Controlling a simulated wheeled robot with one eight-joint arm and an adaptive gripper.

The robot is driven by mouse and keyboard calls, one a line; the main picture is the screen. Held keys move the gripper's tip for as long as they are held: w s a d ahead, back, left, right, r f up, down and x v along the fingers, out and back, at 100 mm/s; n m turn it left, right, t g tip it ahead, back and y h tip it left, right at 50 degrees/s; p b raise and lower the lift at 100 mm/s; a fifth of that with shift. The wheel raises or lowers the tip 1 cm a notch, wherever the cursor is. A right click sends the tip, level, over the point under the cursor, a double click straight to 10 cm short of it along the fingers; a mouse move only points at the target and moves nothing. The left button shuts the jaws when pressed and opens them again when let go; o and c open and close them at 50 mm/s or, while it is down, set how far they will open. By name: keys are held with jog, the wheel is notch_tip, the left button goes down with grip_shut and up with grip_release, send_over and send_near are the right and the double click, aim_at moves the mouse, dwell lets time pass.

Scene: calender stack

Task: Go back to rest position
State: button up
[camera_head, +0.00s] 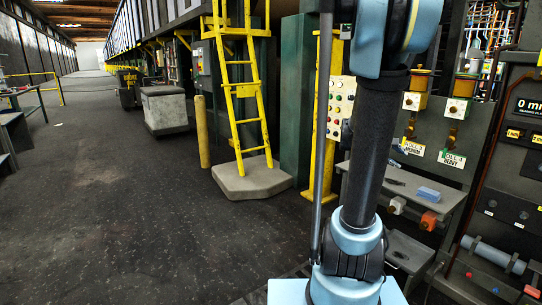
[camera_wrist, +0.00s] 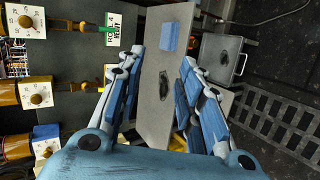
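In the wrist view my gripper (camera_wrist: 162,57) is open, with its two blue-and-grey fingers spread apart and nothing between them. Beyond the fingertips a small blue block (camera_wrist: 170,36) lies on a grey shelf (camera_wrist: 153,118) of the machine, apart from both fingers. The head view shows the same blue block (camera_head: 428,194) on the shelf (camera_head: 405,180), right of my arm. My arm stands in front of the machine there; I cannot make out my gripper in that view.
Dial boxes (camera_head: 459,108) and a panel (camera_head: 517,130) line the machine at right. A yellow ladder (camera_head: 246,95) on a concrete base (camera_head: 252,180), a yellow post (camera_head: 202,132) and a grey bin (camera_head: 163,108) stand further left. The dark floor (camera_head: 95,210) at left is clear.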

jog(key=s+a+f+m+y, duration=0.1)
jog(key=s+a+f+y, duration=0.2)
jog(key=s+a, duration=0.4)
jog(key=s+a+f+m+g+y, duration=0.1)
jog(key=s+a+f+y, duration=0.3)
jog(key=s+a, duration=0.4)
jog(key=s+a+f+m+y, duration=0.2)
jog(key=s+a+f+y, duration=0.2)
jog(key=a, duration=0.9)
jog(key=s+f, duration=0.2)
jog(key=s, duration=0.1)
jog(key=shift+s+a+g, duration=0.25)
jog(key=shift+g, duration=0.05)
jog(key=shift+f, duration=0.1)
jog(key=shift+w+d+f, duration=0.15)
jog(key=shift+w+f, duration=0.05)
jog(key=shift+w, duration=0.3)
